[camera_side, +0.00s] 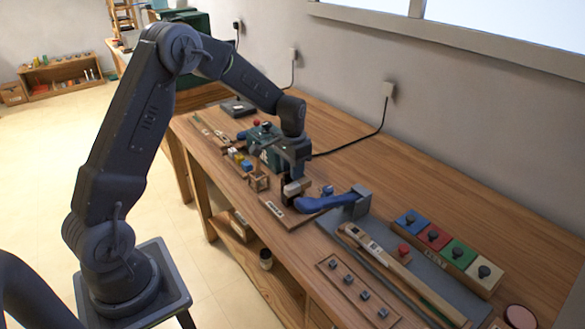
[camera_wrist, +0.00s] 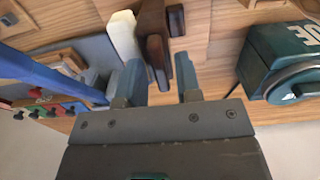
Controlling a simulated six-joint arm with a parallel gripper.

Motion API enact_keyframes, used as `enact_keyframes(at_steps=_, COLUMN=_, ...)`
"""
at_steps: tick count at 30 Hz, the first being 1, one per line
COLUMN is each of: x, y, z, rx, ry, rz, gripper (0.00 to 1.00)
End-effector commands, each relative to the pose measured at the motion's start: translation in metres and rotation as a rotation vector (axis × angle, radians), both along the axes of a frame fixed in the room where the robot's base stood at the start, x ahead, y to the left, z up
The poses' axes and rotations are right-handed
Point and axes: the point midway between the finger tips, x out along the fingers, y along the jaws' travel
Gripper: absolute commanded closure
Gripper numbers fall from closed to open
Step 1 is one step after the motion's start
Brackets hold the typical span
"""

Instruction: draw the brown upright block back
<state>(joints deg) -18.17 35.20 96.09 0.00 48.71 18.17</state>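The brown upright block (camera_wrist: 157,52) shows in the wrist view, its near end between the two fingertips and closer to the left one. A white block (camera_wrist: 122,34) stands just left of it, and a small dark brown piece (camera_wrist: 175,19) is to its right. My gripper (camera_wrist: 161,72) is open, with a clear gap beside the right finger; I cannot tell whether the left finger touches the block. In the side view my gripper (camera_side: 292,178) is low over a wooden base (camera_side: 277,209) near the white block (camera_side: 293,188). There the brown block is mostly hidden.
A blue handle (camera_side: 325,203) on a grey mount lies close right of my gripper. Coloured knobbed tiles (camera_side: 433,236) and a wooden slider track (camera_side: 375,250) are further right. A green box (camera_wrist: 285,62) stands on the other side. Bare tabletop (camera_side: 430,185) lies along the wall.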

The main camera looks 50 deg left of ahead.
Motion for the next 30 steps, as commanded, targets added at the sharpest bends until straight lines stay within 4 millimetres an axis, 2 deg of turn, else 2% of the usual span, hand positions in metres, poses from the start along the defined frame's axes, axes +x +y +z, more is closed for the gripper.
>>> enact_keyframes(at_steps=1, x=0.000, y=0.000, z=0.000, rx=0.000, ry=0.000, rz=0.000, gripper=0.73)
enact_keyframes(at_steps=10, x=0.000, y=0.000, z=0.000, rx=0.000, ry=0.000, rz=0.000, gripper=1.00)
enact_keyframes(at_steps=22, x=0.000, y=0.003, z=0.001, rx=0.000, ry=0.000, rz=0.001, gripper=1.00)
enact_keyframes(at_steps=30, x=0.000, y=0.039, z=0.001, rx=0.000, ry=-0.001, rz=0.003, gripper=1.00)
